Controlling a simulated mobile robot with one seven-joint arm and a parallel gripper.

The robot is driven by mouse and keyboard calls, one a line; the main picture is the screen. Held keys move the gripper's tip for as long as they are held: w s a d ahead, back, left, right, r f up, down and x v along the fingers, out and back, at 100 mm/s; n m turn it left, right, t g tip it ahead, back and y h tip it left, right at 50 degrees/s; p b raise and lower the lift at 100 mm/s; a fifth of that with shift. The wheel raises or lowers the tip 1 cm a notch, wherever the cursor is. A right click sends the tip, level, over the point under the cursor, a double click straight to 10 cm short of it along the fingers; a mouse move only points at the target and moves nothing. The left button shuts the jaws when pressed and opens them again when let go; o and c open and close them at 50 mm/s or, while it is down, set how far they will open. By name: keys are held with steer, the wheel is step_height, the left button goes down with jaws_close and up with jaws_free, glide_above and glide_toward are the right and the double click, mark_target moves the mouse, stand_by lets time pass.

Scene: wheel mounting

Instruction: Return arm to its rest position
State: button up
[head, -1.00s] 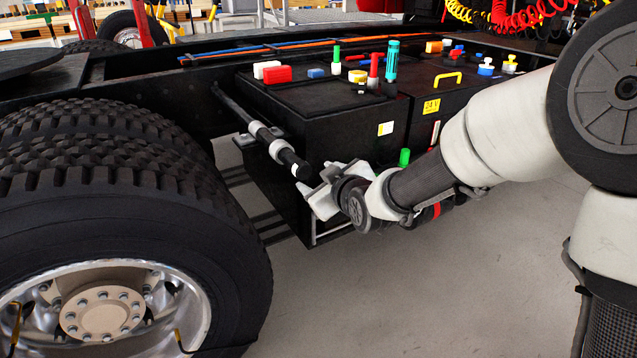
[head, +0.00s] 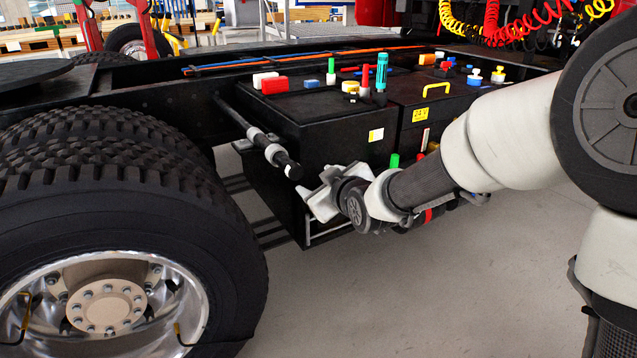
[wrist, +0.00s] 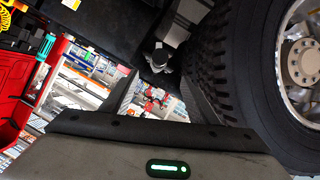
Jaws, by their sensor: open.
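My gripper (head: 318,191) is in the middle of the head view, in front of the black battery box. It is open, and I see nothing between its fingers. A black rod with grey collars (head: 268,146) sticks out from the truck frame, its free end just up and left of my gripper; they look apart, though the exact gap is hard to tell. In the wrist view the gripper's dark body fills the bottom, and the rod end (wrist: 160,62) shows above it. My arm reaches in from the right.
A large truck wheel (head: 110,235) fills the left side and also shows at the right of the wrist view (wrist: 235,75). The black box (head: 335,135) carries several coloured caps and fittings. Blue and orange lines (head: 300,58) run along the frame. Grey floor (head: 430,290) below is free.

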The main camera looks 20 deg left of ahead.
steer(key=s+d+r+m+g+h, duration=0.1)
steer(key=s+d+r+m+h, duration=0.2)
steer(key=d, duration=0.8)
steer(key=s+d+r+m+h, duration=0.1)
steer(key=s+d+m+h, duration=0.3)
steer(key=d, duration=0.7)
steer(key=s+d+m+g+h, duration=0.1)
steer(key=s+d+m, duration=0.1)
steer(key=s+d, duration=0.35)
steer(key=s+d+m+g, duration=0.2)
steer(key=s+d, duration=0.1)
steer(key=s, duration=0.6)
steer(key=s+d+m+g+h, duration=0.1)
steer(key=s+d+m, duration=0.1)
steer(key=s+d, duration=0.45)
step_height(320, 180, up, 25)
steer(key=s+a+p, duration=0.1)
steer(key=p, duration=2.4)
steer(key=shift+a+p, duration=0.4)
